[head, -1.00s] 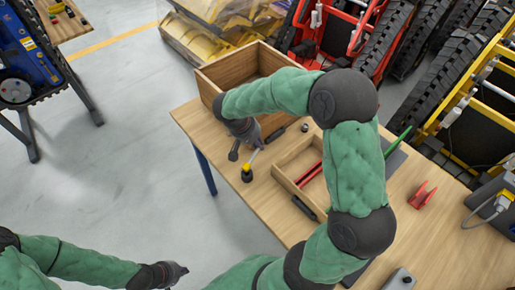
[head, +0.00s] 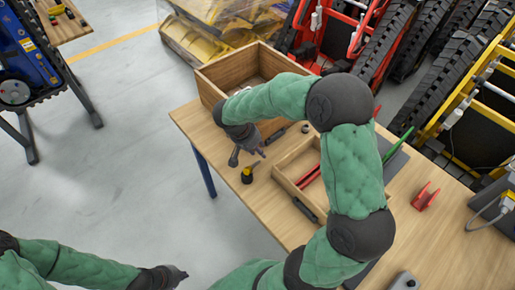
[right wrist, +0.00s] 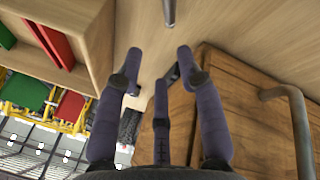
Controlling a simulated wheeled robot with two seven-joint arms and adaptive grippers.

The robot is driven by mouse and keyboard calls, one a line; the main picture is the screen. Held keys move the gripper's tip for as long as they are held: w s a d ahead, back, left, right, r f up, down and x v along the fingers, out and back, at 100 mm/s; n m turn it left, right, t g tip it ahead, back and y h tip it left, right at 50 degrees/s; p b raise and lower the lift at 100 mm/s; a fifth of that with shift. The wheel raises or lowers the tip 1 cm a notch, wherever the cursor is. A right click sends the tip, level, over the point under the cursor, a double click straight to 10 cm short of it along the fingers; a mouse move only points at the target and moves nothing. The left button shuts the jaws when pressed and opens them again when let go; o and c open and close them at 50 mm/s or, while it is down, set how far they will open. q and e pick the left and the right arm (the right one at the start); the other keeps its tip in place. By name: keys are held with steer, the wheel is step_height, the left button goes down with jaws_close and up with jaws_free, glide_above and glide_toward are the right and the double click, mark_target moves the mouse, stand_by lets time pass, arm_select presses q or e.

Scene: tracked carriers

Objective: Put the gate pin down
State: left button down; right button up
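My right gripper (head: 248,148) is over the left part of the workbench, between the large wooden crate and the small wooden tray. In the right wrist view its purple-grey fingers (right wrist: 160,75) are spread with nothing held between them. I cannot identify the gate pin with certainty. A grey rod (right wrist: 168,12) shows at the top of the right wrist view, apart from the fingers. A small black and yellow object (head: 247,175) stands on the bench just below the right gripper. My left gripper (head: 178,273) is low at the left, off the bench; its fingers are too small to judge.
The wooden crate (head: 218,72) stands at the bench's back left. The tray (head: 286,181) holds red pieces (head: 309,177). A bent metal bar (right wrist: 302,130) is close at right in the wrist view. A red bracket (head: 425,196) sits on the bench (head: 455,240), with free room around it.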

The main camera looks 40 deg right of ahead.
steer(key=p+v, duration=0.4)
steer(key=v, duration=0.8)
steer(key=shift+r, duration=0.2)
